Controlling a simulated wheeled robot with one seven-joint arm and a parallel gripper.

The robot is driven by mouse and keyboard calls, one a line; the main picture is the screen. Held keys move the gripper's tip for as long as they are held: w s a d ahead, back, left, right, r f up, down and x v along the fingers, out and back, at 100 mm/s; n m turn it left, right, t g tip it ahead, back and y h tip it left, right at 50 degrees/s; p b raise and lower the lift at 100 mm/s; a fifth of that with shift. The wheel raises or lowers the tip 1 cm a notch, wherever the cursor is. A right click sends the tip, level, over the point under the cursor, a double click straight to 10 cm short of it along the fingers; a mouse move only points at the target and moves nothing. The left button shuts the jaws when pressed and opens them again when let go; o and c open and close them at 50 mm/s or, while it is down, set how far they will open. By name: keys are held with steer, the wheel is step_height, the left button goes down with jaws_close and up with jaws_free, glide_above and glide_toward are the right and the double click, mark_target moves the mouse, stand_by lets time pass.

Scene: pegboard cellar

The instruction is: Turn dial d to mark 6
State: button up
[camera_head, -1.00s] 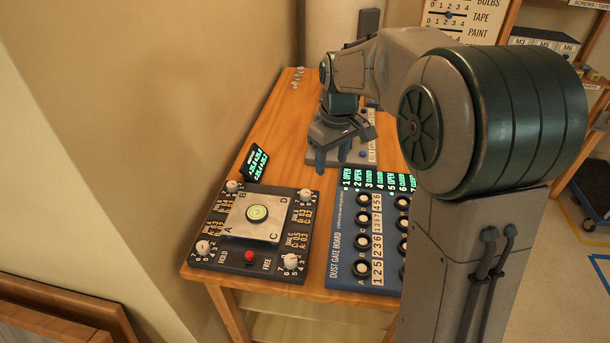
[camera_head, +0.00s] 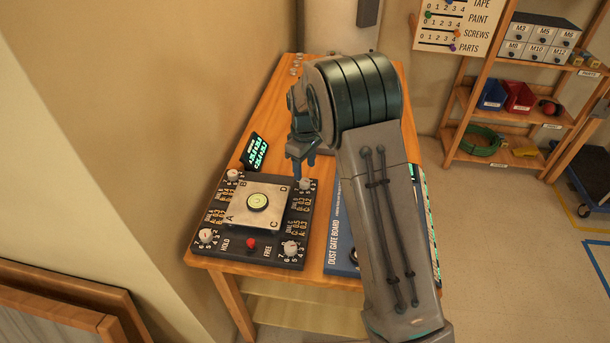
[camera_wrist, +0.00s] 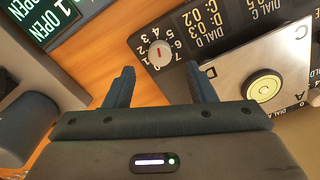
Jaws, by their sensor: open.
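Dial D (camera_head: 305,184) is a small white knob at the far right corner of the dark levelling board (camera_head: 213,257). In the wrist view dial D (camera_wrist: 160,53) shows a red line on its face and numbers around it; which number the line marks I cannot tell. My gripper (camera_head: 302,172) is above and close to dial D, pointing down. In the wrist view my gripper's (camera_wrist: 162,84) two fingers are apart and empty, with dial D just beyond the gap between their tips. I cannot tell whether they touch anything.
A metal plate (camera_head: 240,210) with a round bubble level (camera_head: 258,201) sits mid-board beside dial D. Other white dials (camera_head: 206,236) and a red knob (camera_head: 251,244) stand on the board. The blue dust gate board (camera_head: 337,250) lies to the right, partly behind my arm.

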mark_target(304, 181)
steer(key=shift+f+p, duration=0.35)
steer(key=shift+f, duration=2.15)
steer(key=c, duration=1)
